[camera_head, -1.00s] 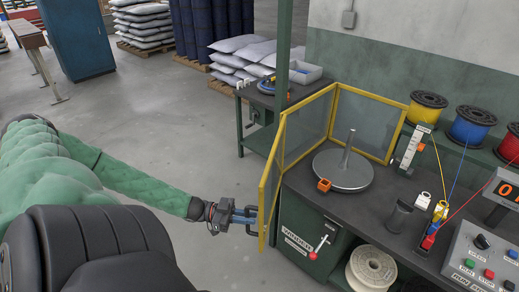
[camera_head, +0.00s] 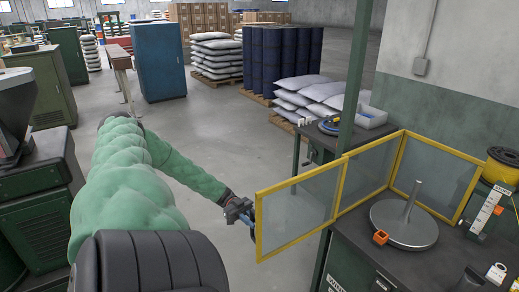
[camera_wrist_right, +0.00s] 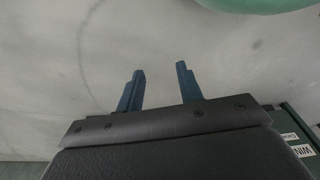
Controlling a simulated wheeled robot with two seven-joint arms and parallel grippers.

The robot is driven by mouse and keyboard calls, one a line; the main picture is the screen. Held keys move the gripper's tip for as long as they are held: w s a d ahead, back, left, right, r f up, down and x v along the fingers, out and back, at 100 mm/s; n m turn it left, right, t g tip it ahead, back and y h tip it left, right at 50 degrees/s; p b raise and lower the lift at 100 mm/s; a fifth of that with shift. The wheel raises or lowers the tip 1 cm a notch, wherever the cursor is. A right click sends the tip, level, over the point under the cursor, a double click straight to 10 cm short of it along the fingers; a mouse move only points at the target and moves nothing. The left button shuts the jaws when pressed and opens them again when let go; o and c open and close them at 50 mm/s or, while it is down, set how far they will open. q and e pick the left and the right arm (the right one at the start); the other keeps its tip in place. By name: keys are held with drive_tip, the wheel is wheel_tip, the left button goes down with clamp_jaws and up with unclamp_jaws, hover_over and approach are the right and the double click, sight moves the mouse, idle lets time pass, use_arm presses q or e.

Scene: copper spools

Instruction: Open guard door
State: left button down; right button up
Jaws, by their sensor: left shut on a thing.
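The guard door (camera_head: 295,211) is a clear panel in a yellow frame. In the head view it stands swung out to the left of the workbench, hinged to the rest of the yellow guard (camera_head: 368,172) near the green post. My left gripper (camera_head: 249,214) is at the door's free left edge and shut on it; the exact grip is partly hidden by the gripper and frame. In the right wrist view my right gripper (camera_wrist_right: 160,90) has its two blue fingers apart with nothing between them, above the grey floor.
A green post (camera_head: 351,85) rises beside the guard. Blue drums (camera_head: 282,58) and stacked sacks (camera_head: 217,57) are further back. Floor left of the door is clear.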

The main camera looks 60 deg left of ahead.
use_arm(q)
drive_tip(key=shift+w+a, duration=0.1)
drive_tip(key=shift+a, duration=0.95)
use_arm(e)
drive_tip(key=shift+w+a+r, duration=0.15)
drive_tip(key=shift+w+r, duration=0.05)
drive_tip(key=shift+r, duration=0.35)
use_arm(q)
drive_tip(key=c, duration=1.5)
unclamp_jaws()
drive_tip(key=shift+w, duration=0.1)
